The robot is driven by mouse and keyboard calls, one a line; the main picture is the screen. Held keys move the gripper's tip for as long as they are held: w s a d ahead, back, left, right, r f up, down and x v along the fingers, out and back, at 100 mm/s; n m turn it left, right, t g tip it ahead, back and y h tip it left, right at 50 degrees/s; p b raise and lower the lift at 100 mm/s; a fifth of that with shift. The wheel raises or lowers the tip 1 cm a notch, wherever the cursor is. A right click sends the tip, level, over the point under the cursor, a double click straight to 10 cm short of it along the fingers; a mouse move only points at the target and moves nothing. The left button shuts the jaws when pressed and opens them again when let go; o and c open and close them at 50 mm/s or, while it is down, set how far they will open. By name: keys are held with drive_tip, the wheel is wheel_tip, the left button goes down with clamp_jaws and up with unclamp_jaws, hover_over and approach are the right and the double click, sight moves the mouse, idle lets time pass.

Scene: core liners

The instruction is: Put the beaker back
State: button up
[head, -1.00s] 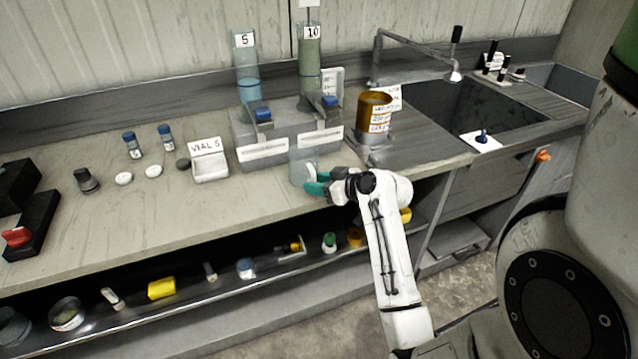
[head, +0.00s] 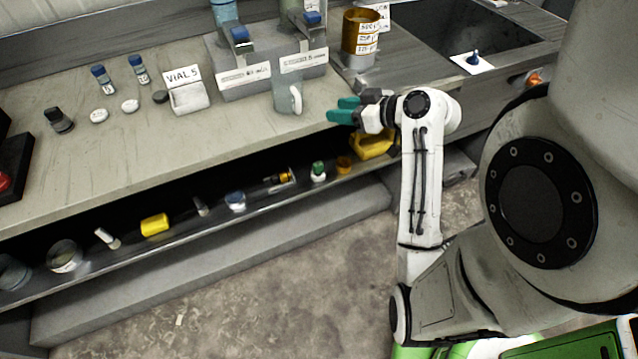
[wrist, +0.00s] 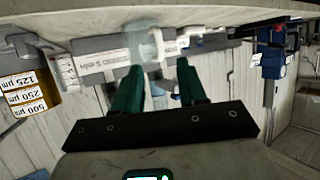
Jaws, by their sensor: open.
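The clear beaker (head: 284,97) stands upright on the counter in the head view, in front of the grey dispenser block (head: 232,80). It looks empty. My gripper (head: 344,109) is open and empty, to the right of the beaker and apart from it, near the counter's front edge. In the wrist view, which looks upside down, the green fingers of my gripper (wrist: 160,72) are spread, and the pale see-through beaker (wrist: 148,48) shows beyond their tips.
A white tray labelled VIAL 5 (head: 188,98) sits left of the beaker. A labelled amber container (head: 361,32) stands behind, near the sink. Blue-capped vials (head: 103,79) are farther left. A shelf of small items (head: 155,224) runs below the counter.

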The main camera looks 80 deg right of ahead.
drive_tip(key=w+a+f+n+g+y, duration=0.1)
drive_tip(key=w+a+f+g+y, duration=0.15)
drive_tip(key=a+f, duration=0.5)
drive_tip(key=w+a+f+n+g+y, duration=0.1)
drive_tip(key=w+a+f+g+y, duration=0.2)
drive_tip(key=a, duration=0.7)
drive_tip(key=s+a+f+g, duration=0.3)
drive_tip(key=a+f, duration=0.1)
drive_tip(key=a, duration=0.2)
drive_tip(key=s+a+f+n+g+h, duration=0.1)
drive_tip(key=s+a+f+g, duration=0.2)
drive_tip(key=a, duration=0.4)
drive_tip(key=shift+s+a+f, duration=0.25)
drive_tip(key=shift+s+f, duration=0.25)
drive_tip(key=shift+h, duration=0.25)
